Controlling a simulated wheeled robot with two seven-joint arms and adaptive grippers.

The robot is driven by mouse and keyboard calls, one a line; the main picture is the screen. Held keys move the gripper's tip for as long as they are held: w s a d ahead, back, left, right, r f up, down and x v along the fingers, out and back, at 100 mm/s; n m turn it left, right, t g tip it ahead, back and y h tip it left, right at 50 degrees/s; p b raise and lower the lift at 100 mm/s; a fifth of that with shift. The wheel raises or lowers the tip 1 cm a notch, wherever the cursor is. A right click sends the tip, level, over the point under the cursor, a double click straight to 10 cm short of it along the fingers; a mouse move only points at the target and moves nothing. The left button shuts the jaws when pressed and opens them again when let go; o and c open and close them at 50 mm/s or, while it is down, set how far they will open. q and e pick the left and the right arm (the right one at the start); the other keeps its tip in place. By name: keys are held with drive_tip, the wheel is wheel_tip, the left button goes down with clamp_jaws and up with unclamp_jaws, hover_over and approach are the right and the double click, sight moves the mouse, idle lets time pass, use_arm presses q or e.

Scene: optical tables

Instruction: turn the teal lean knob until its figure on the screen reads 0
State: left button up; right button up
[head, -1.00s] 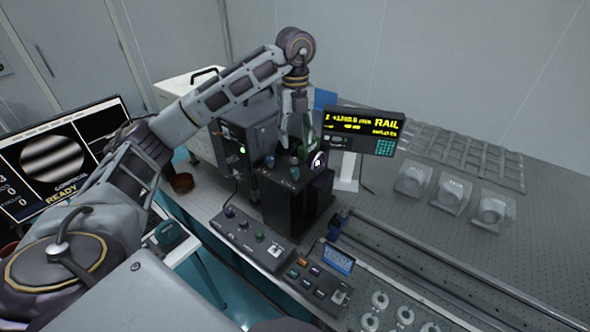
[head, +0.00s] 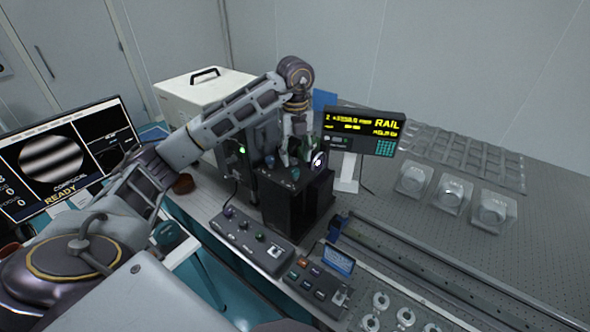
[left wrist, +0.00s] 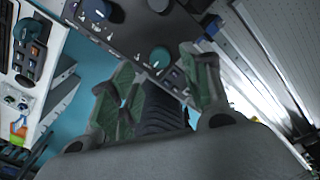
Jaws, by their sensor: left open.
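A teal knob (head: 295,173) sits on top of the black box in the head view. It seems to be the teal knob (left wrist: 160,57) ahead of the fingertips in the left wrist view, on a dark panel; I cannot read its label. My left gripper (head: 299,153) is over the box, close to the knob. Its green-padded fingers (left wrist: 165,85) are spread, with nothing held between them. The screen (head: 60,160) at the left shows striped fringes and READY; its left-edge figures are partly cut off and too small to tell for certain. My right gripper is out of view.
A yellow-lettered RAIL display (head: 362,131) stands behind the black box (head: 290,205). A control panel (head: 250,238) with small knobs lies in front. Mounts (head: 450,193) stand on the perforated table at right.

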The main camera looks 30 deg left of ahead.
sight(295, 170)
use_arm(q)
drive_tip(key=shift+f+p, duration=0.6)
drive_tip(key=shift+f, duration=2.6)
drive_tip(key=c, duration=1.1)
drive_tip(key=shift+o, duration=0.2)
drive_tip(key=shift+m+b, duration=0.3)
drive_tip(key=shift+m, duration=0.1)
